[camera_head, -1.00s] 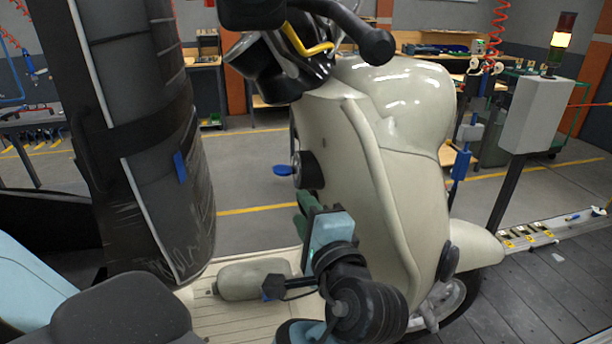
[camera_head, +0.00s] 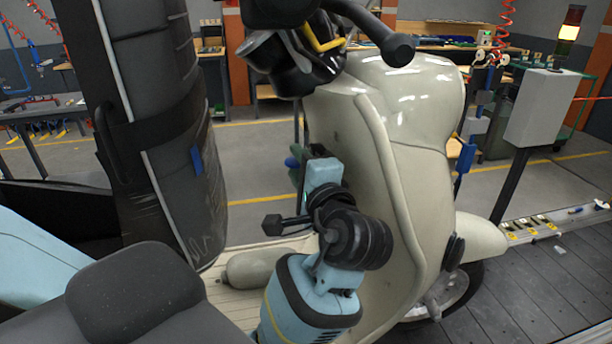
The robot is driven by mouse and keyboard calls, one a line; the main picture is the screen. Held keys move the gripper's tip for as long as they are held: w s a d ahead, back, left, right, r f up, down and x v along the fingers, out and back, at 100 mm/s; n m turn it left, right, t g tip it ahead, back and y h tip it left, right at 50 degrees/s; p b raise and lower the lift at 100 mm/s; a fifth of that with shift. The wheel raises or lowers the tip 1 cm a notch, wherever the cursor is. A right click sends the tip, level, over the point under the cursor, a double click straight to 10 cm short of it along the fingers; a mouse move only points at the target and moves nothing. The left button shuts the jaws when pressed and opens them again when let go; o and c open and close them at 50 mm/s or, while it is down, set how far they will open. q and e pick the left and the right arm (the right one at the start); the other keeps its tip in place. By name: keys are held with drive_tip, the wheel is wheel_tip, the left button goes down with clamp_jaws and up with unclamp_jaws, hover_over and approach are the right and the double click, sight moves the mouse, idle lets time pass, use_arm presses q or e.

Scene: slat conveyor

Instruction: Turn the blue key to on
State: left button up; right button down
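The cream scooter (camera_head: 385,190) stands across the middle, with its leg shield turned to me. A small part of the blue key (camera_head: 291,162) shows on the near side of the leg shield. The black lock behind the key is hidden by the gripper. My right gripper is not in view.
A large dark padded column (camera_head: 165,130) with straps stands at the left. The handlebar (camera_head: 398,50) hangs above the gripper. A grey box on a post (camera_head: 540,105) stands at the right.

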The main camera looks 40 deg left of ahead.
use_arm(q)
drive_tip(key=shift+w+a, duration=0.3)
drive_tip(key=shift+a, duration=0.3)
clamp_jaws()
drive_tip(key=shift+f+t+y, duration=0.15)
drive_tip(key=shift+t+y, duration=0.25)
drive_tip(key=shift+y, duration=0.1)
drive_tip(key=shift+t+y+b, duration=0.6)
drive_tip(key=shift+b, duration=0.05)
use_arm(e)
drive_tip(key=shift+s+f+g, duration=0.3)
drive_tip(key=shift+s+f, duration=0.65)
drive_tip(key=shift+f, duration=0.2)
